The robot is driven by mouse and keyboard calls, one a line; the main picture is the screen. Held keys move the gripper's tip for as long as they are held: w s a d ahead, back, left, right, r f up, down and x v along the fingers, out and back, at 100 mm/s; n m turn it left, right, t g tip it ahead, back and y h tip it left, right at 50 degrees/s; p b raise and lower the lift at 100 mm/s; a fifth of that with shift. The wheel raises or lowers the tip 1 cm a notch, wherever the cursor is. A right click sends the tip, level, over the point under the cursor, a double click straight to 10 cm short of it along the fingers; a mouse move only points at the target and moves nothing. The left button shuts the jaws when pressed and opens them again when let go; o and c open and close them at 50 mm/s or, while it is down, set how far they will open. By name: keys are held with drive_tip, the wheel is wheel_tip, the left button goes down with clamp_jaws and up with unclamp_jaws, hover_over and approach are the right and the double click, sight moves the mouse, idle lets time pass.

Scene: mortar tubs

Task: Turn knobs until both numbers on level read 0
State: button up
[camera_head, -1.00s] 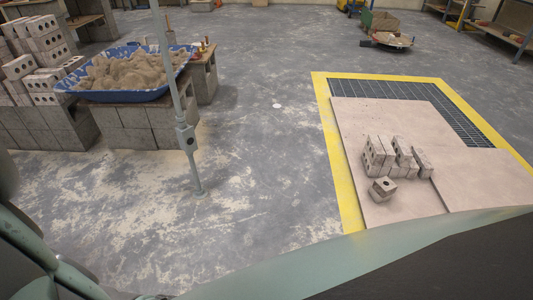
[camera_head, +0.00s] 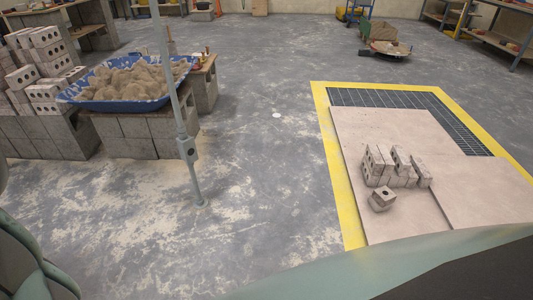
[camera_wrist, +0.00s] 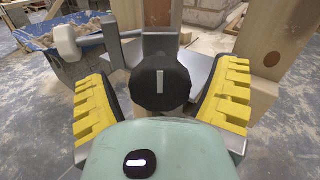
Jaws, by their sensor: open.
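In the wrist view, a black faceted knob (camera_wrist: 161,83) with a white upright line on its face is in front of a grey metal bracket. My gripper (camera_wrist: 160,100) is open. Its yellow-padded fingers are on the left and right of the knob, with a gap on each side. I cannot tell how deep the knob lies between them. A second, pale rounded knob or handle (camera_wrist: 66,42) on a metal rod is at the upper left. I see no level with readable numbers in either view.
Beside the knob is a wooden post (camera_wrist: 276,40) with a bolt. In the head view, a blue tub (camera_head: 98,105) of mortar sits on blocks, behind a thin metal pole (camera_head: 186,145). Concrete blocks (camera_head: 385,166) lie on pale boards at right. Open floor lies between.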

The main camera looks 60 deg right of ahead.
drive_tip(key=c, duration=1.2)
drive_tip(key=shift+f+b, duration=0.1)
drive_tip(key=shift+b, duration=0.35)
